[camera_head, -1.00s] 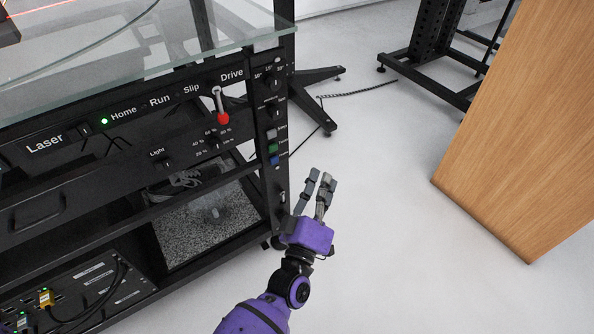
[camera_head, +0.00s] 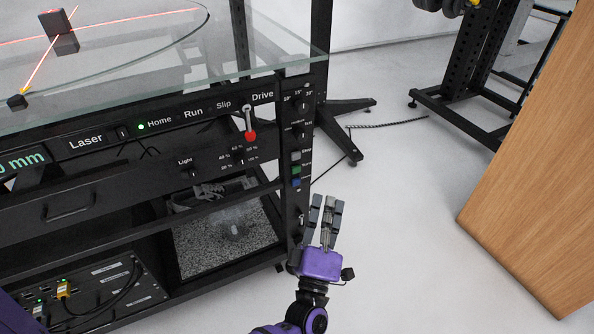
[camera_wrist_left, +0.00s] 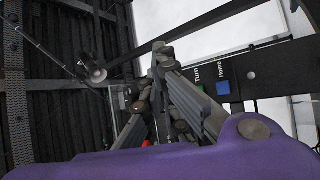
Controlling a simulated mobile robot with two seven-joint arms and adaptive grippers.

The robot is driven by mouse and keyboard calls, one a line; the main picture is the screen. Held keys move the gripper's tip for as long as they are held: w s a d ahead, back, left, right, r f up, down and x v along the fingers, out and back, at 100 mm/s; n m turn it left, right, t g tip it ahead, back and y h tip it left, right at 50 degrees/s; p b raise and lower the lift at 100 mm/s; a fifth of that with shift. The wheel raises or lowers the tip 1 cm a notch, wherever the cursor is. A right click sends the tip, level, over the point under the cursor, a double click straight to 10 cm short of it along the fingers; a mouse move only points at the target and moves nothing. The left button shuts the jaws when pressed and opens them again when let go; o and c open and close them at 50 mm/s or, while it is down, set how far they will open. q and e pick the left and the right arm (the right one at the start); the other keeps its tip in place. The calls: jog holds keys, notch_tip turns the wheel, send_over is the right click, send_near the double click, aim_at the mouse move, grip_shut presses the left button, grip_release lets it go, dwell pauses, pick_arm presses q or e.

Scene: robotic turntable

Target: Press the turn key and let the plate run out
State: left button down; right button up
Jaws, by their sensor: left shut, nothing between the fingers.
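The key column on the right post of the black rack has a green key (camera_head: 296,169) between a grey key (camera_head: 295,156) and a blue key (camera_head: 296,182). The round plate (camera_head: 190,32) shows partly at the top left.
A lever with a red knob (camera_head: 250,136) sticks out under "Drive". A green lamp (camera_head: 141,126) is lit by "Home". The glass top (camera_head: 270,62) overhangs the panel.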

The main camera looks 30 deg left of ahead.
aim_at(296, 170)
pick_arm(q)
jog(key=w+a+b, duration=0.1)
jog(key=w+a, duration=0.3)
jog(key=a, duration=0.2)
jog(key=shift+w, duration=0.35)
dwell(0.7)
dwell(0.5)
jog(key=shift+w+a, duration=0.25)
jog(key=shift+a, duration=0.05)
